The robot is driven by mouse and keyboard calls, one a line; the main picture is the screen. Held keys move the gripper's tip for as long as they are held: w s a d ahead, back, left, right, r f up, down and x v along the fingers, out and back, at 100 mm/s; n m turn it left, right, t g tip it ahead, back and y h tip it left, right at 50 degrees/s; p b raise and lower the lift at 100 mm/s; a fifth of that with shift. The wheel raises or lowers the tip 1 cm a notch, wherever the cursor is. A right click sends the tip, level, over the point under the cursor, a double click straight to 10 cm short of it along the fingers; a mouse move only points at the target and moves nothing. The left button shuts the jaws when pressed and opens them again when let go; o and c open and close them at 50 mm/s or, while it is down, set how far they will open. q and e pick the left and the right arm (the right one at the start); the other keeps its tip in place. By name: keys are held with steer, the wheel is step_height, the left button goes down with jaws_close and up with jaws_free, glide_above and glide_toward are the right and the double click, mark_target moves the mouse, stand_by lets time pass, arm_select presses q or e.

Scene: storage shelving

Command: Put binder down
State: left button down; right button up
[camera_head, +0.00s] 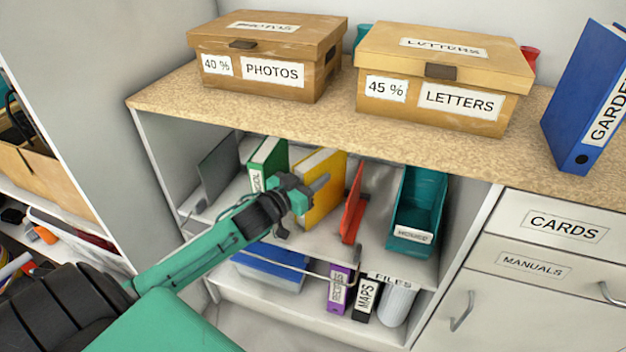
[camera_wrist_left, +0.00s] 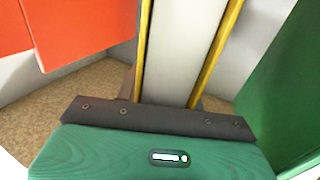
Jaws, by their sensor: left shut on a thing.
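My left gripper (camera_head: 308,190) reaches into the open cabinet and is shut on a yellow binder (camera_head: 322,164). The binder is upright on or just above the upper shelf (camera_head: 280,228); whether its base touches is hard to tell. In the left wrist view the binder's yellow covers (camera_wrist_left: 208,62) and white inside run up from the jaw bar. A green binder (camera_head: 268,158) stands to its left and a red divider (camera_head: 353,205) to its right. In the left wrist view the red piece (camera_wrist_left: 75,28) is left and the green one (camera_wrist_left: 285,95) right. My right gripper is out of view.
A grey divider (camera_head: 218,168) stands far left on the shelf, and a teal bin (camera_head: 420,205) right. Purple (camera_head: 339,287) and black (camera_head: 364,297) binders stand below. PHOTOS (camera_head: 265,65) and LETTERS (camera_head: 440,85) boxes and a blue binder (camera_head: 585,95) stand on the countertop.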

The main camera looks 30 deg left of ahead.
arm_select(q)
steer(key=shift+f, duration=0.2)
steer(key=c, duration=0.9)
jaws_free()
steer(key=shift+s+r, duration=0.15)
